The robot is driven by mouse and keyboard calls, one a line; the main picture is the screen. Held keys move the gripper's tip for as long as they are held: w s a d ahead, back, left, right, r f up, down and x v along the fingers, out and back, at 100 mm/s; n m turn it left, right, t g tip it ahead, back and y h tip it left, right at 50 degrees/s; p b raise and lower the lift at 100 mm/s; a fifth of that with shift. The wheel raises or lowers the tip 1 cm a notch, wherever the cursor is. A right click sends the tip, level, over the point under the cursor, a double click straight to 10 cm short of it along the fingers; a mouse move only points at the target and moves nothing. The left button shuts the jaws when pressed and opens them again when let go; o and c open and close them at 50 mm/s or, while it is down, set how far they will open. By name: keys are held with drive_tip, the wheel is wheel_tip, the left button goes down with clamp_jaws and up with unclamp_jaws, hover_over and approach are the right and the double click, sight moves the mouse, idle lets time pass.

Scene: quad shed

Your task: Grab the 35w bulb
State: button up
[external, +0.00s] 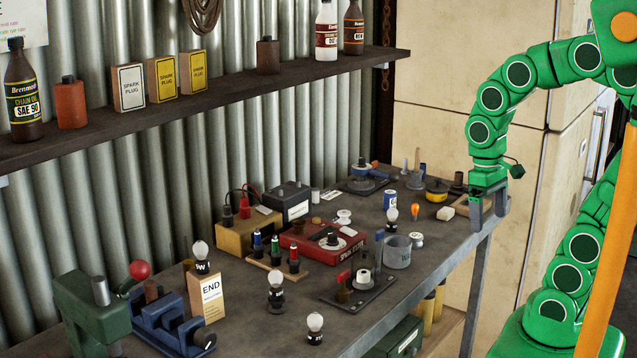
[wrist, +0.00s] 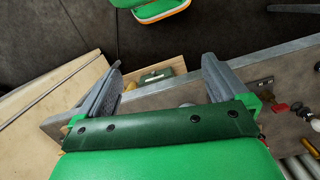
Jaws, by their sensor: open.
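My gripper (external: 489,210) is open and empty at the bench's far right end, apart from all these bulbs. In the wrist view my gripper (wrist: 162,72) spans the bench edge.
The bench (external: 245,338) is crowded. A red spark plug tester (external: 320,247), grey cup (external: 397,252), orange-tipped bulb (external: 415,210), END box (external: 209,297), blue vise (external: 165,325) and green tool (external: 88,312) stand on it. A shelf (external: 215,100) with bottles runs above.

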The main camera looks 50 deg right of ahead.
drive_tip(key=s, duration=0.1)
drive_tip(key=s+f+n, duration=0.1)
drive_tip(key=s, duration=0.1)
drive_tip(key=s+n, duration=0.1)
drive_tip(key=shift+s+a+f, duration=0.3)
drive_tip(key=shift+a, duration=0.05)
drive_tip(key=c, duration=0.6)
drive_tip(key=shift+c, duration=0.2)
